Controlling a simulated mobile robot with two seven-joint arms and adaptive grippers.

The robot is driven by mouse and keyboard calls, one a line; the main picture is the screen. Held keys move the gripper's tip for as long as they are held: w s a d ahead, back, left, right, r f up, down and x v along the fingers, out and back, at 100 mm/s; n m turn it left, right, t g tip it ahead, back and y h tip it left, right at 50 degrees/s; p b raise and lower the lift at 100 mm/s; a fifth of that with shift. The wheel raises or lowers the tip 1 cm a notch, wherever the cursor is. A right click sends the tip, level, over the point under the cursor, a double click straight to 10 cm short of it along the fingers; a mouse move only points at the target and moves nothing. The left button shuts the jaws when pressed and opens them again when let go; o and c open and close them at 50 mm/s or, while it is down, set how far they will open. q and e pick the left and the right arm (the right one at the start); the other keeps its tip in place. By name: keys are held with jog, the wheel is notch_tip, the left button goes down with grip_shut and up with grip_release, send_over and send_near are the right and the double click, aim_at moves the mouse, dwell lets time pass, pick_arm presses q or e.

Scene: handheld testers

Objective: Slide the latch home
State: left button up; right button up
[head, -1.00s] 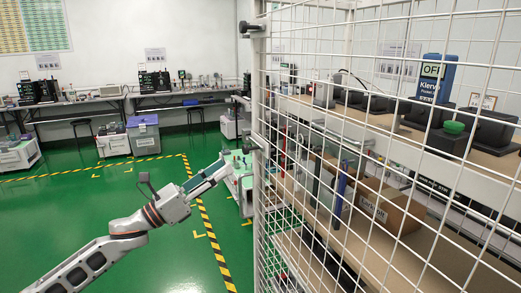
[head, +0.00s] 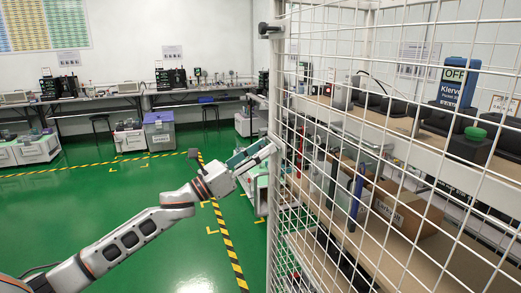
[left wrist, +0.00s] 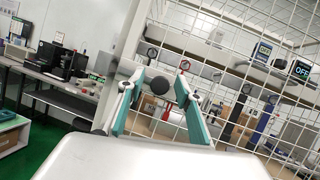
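A dark round knob (left wrist: 160,85), which looks like the latch knob, shows in the left wrist view between my fingers, near the edge of the white mesh cage (head: 279,215). My left gripper (head: 268,149) is open, its teal-lined fingers one on each side of the knob in the wrist view. I cannot tell whether they touch it or how far beyond the tips it is. In the head view the gripper reaches the cage's left post and hides the knob. My right gripper is not in view.
A second dark fitting (head: 268,30) sticks out from the post higher up. Green floor (head: 100,215) lies open to the left.

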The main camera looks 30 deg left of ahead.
pick_arm(q)
grip_shut()
jog(key=shift+w+a, duration=0.3)
jog(key=w+a+b, duration=0.2)
jog(key=w+a, duration=0.1)
jog(key=shift+a+r, duration=0.15)
jog(key=shift+a, duration=0.15)
grip_release()
jog(key=shift+w, duration=0.1)
